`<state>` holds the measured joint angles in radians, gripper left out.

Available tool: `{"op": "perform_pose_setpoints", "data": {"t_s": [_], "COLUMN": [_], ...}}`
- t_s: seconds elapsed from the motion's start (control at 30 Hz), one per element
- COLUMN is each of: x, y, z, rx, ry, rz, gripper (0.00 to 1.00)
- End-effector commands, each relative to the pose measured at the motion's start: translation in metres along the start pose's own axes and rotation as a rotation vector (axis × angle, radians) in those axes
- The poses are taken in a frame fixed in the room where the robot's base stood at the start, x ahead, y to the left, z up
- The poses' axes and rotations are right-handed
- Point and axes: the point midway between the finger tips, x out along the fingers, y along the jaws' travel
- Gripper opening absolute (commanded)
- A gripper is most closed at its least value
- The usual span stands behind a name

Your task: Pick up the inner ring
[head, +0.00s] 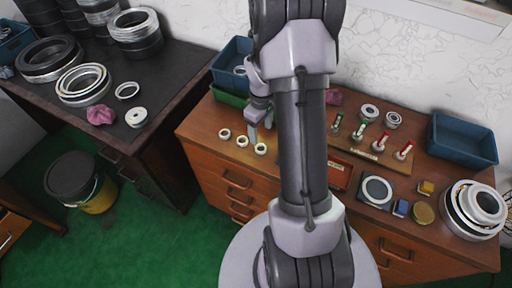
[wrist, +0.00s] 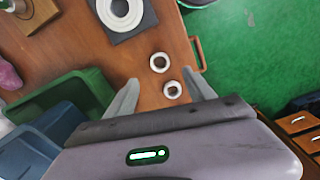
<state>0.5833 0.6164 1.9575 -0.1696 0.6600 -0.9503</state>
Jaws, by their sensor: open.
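Three small pale rings lie in a row on the wooden cabinet top in the head view: a left one (head: 224,134), a middle one (head: 242,141) and a right one (head: 260,149). Which is the inner ring I cannot tell. My gripper (head: 261,128) points down just behind the row, open and empty. In the wrist view two small rings show, a farther one (wrist: 160,62) and a nearer one (wrist: 173,89). My open fingers (wrist: 162,78) stand to either side of them in the picture, with no visible contact. A third small ring is not seen there.
A green bin (wrist: 62,108) and blue bin (wrist: 30,150) stand close to my left finger in the wrist view. A larger white ring lies on a dark block (wrist: 148,20). The cabinet edge and green floor (wrist: 245,50) are to the right.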

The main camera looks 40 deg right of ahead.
Motion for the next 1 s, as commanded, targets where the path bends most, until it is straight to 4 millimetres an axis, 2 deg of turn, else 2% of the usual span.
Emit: {"op": "perform_pose_setpoints", "data": {"t_s": [0.03, 0.1, 0.27, 0.5, 0.57, 0.73, 1.0], "x": [0.017, 0.028, 0.041, 0.086, 0.090, 0.087, 0.087], "y": [-0.001, 0.000, 0.000, -0.002, -0.002, -0.002, -0.002], "z": [0.001, 0.000, 0.000, 0.004, 0.004, 0.003, 0.003], "rx": [0.000, 0.000, 0.001, 0.001, 0.001, 0.001, 0.001], "ry": [-0.002, -0.001, 0.001, -0.001, 0.000, 0.001, 0.001], "rz": [-0.002, 0.000, 0.001, 0.000, 0.000, 0.001, 0.001], "gripper": [0.63, 0.63, 0.63, 0.63, 0.63, 0.63, 0.10]}}
